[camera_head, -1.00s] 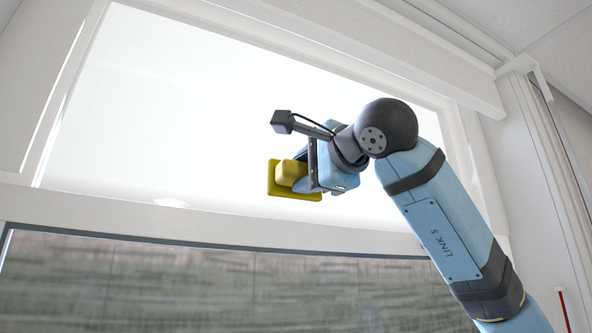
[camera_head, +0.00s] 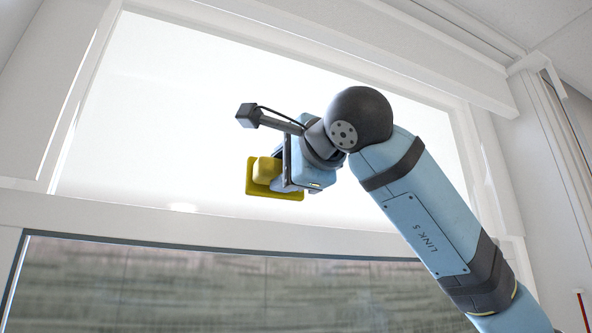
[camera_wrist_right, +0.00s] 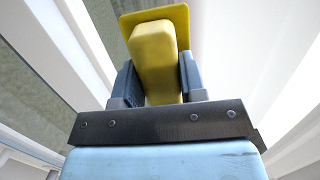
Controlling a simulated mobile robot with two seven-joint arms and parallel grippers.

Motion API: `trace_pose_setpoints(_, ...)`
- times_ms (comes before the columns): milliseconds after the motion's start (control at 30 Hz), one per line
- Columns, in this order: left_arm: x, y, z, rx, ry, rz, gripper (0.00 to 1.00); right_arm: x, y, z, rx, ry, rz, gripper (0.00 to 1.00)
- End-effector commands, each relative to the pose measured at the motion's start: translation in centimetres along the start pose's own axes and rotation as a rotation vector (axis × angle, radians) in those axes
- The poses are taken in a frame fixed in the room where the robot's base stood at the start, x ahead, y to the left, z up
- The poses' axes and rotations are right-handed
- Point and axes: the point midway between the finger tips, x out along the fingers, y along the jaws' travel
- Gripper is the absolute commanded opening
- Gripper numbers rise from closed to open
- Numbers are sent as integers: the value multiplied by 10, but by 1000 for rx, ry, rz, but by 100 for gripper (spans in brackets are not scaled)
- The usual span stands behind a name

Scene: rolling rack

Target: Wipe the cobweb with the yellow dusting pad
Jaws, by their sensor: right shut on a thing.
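The yellow dusting pad (camera_head: 250,180) is a flat square plate with a thicker block grip behind it. My right gripper (camera_head: 277,178) is shut on that block and holds the pad up in front of the bright upper window panel. In the right wrist view the block (camera_wrist_right: 157,62) sits between both fingers of my right gripper (camera_wrist_right: 158,85), with the plate (camera_wrist_right: 133,20) beyond it. I cannot make out a cobweb in either view. My left gripper is not in view.
A white window frame (camera_head: 200,215) crosses below the pad, above a darker lower pane (camera_head: 220,290). A white beam (camera_head: 420,60) runs along the top, and a white wall (camera_head: 530,150) stands at right. The bright panel left of the pad is clear.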

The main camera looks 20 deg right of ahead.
Motion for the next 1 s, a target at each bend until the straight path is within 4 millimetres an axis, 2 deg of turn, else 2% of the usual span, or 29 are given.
trace_pose_setpoints(233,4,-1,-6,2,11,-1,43,3,0,20,0,1,0,19)
trace_pose_setpoints(567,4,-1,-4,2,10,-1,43,3,0,22,1,2,0,19)
trace_pose_setpoints(1000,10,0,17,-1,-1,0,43,-38,1,28,0,0,-3,19)
